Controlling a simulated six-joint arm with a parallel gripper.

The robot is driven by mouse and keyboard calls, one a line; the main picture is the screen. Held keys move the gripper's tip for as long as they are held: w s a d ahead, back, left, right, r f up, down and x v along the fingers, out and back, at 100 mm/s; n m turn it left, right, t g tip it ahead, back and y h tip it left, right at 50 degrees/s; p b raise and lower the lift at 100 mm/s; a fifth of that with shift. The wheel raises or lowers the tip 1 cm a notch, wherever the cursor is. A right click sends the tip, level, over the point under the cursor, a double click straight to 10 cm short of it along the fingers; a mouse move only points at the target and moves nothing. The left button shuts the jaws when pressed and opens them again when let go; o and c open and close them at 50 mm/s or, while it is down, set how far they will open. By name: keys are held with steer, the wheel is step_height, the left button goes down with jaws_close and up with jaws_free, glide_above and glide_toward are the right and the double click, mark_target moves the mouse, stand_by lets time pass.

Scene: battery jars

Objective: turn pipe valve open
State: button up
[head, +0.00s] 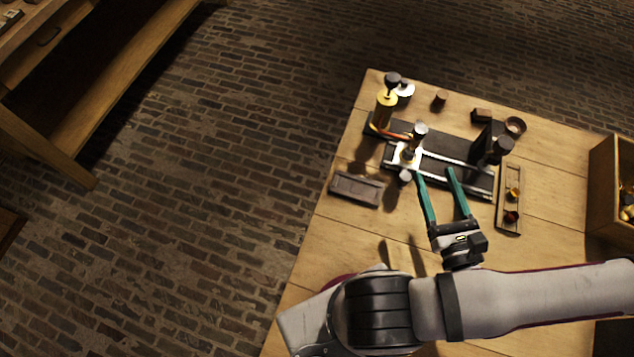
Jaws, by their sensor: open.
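An orange pipe (397,134) runs from the cylinder to a white block (402,155). A grey-capped post (419,132) stands at the block; it may be the pipe valve, but I cannot tell surely. My gripper (435,172) is open, its two green fingers pointing at the apparatus. The left fingertip is close to a small grey knob (405,177) in front of the block; contact cannot be told.
A dark tray (357,189) lies left of my gripper. A narrow wooden rack (509,222) with small coloured pieces lies to the right. A wooden box (609,165) stands at the right edge. The near-left tabletop is clear.

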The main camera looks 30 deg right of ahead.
steer(key=w+a+r+n+g+y, duration=0.2)
steer(key=w+a+r+n+y, duration=0.45)
steer(key=a+n+y, duration=0.45)
steer(key=s+a+r+n+g+y, duration=0.1)
steer(key=a+n+g+y, duration=0.4)
steer(key=a+n+g, duration=0.5)
steer(key=shift+a+r+n+g+y, duration=0.35)
steer(key=shift+a+r+g, duration=0.25)
steer(key=shift+g, duration=0.5)
steer(key=shift+s, duration=0.1)
steer(key=s+a+r+n+g+h, duration=0.2)
steer(key=s+n+h, duration=0.4)
steer(key=n+h, duration=0.3)
steer(key=shift+s+a+r+n+g+h, duration=0.2)
steer(key=shift+a+r+n+g+h, duration=0.3)
steer(key=shift+a+n, duration=0.95)
steer(key=shift+d+f, duration=0.1)
